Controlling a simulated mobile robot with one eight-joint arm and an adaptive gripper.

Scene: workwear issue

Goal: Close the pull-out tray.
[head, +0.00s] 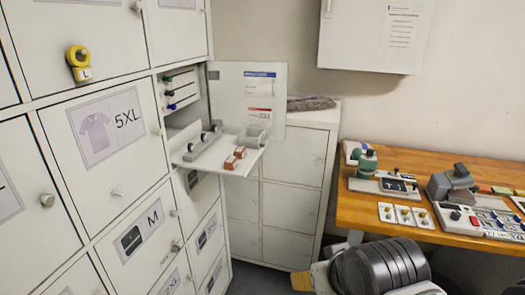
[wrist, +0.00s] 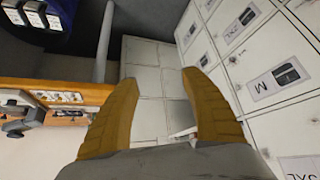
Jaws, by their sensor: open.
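The pull-out tray (head: 214,164) is a thin white shelf extending out of an open locker compartment in the head view. On it lie a grey piece with dark knobs (head: 203,143), reddish-brown blocks (head: 235,157) and a small pale box (head: 252,137). A small pale edge beside the right finger in the wrist view may be part of the tray; I cannot tell. My gripper (wrist: 160,77) is open and empty, with its two yellow fingers spread. In the head view, a yellow finger part (head: 301,281) shows at the bottom, below and right of the tray, apart from it.
The compartment's white door (head: 248,95) stands open behind the tray. Closed lockers (head: 105,130) line the left; a low cabinet (head: 295,165) stands behind. A wooden bench (head: 365,210) with tools is at the right.

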